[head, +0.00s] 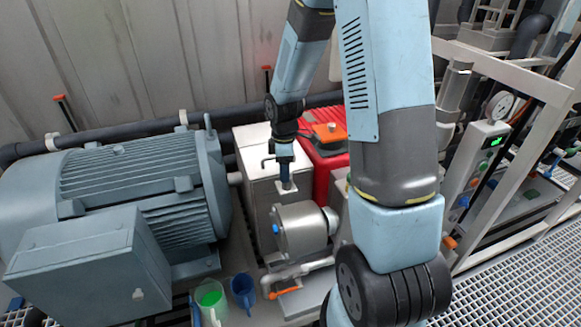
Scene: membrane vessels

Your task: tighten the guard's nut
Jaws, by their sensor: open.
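The guard appears to be the pale box-shaped cover (257,190) between the big blue-grey motor (140,185) and the red machine (325,165). My gripper (286,187) points down at the end of my arm, in front of the guard's right part. Whether it touches the guard I cannot tell. Its fingers are too small to make out clearly, and nothing shows held in them. I cannot make out the guard's nut; it is too small or hidden by my gripper.
A steel cylinder (300,230) with pipework stands just below my gripper. A green-filled cup (211,298) and a blue cup (243,290) stand at the front. A dark pipe (150,128) runs along the wall. A white frame (520,80) stands right, beside open grating (530,285).

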